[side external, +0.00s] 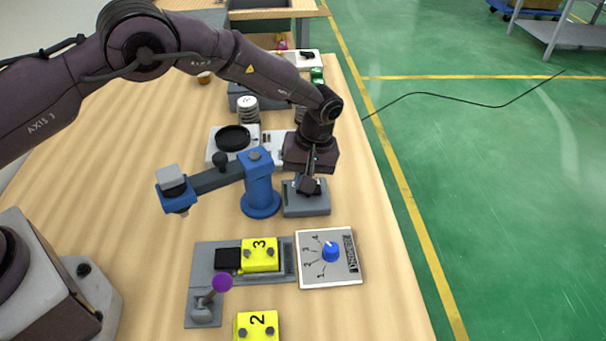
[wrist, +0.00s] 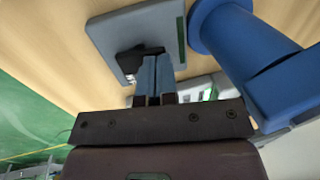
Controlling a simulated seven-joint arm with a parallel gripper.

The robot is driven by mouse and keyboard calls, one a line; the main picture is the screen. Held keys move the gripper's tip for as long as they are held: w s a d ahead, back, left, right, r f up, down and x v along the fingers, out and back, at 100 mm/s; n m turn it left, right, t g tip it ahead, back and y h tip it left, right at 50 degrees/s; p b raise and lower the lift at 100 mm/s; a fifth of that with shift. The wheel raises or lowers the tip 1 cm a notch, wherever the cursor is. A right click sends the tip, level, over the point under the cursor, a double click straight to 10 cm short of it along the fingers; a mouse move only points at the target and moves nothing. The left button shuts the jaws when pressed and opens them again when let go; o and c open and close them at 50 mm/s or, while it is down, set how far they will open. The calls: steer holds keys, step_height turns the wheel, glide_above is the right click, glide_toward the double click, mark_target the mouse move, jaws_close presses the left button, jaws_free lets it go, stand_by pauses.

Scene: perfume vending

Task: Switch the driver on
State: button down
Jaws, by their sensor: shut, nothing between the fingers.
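A small grey box (side external: 306,207) stands on the table right of the blue post, under my gripper. In the wrist view the grey box (wrist: 112,33) carries a black lever-like part (wrist: 135,60). I take this box as the driver, but no label on it is readable. My gripper (side external: 308,186) points down at the box's top; in the wrist view its fingers (wrist: 153,62) are shut and empty. The fingertips are at the black part, partly covering it; I cannot tell whether they touch it or which way it is set.
A blue post (side external: 260,190) with a side arm stands close left of the box. In front are a white panel with a blue knob (side external: 331,252), a yellow block marked 3 (side external: 260,255) and a purple-knobbed lever (side external: 222,282). A white device (side external: 222,157) stands behind.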

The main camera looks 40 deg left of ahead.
steer(key=shift+s+a+f, duration=0.1)
steer(key=shift+s+f, duration=0.05)
steer(key=shift+f, duration=0.25)
steer(key=shift+w+d+r, duration=0.2)
steer(key=shift+w+d, duration=0.4)
steer(key=shift+d, duration=0.05)
steer(key=shift+a+r, duration=0.1)
steer(key=shift+r, duration=0.1)
step_height(320, 180, up, 13)
steer(key=w+d, duration=0.2)
steer(key=shift+r, duration=0.2)
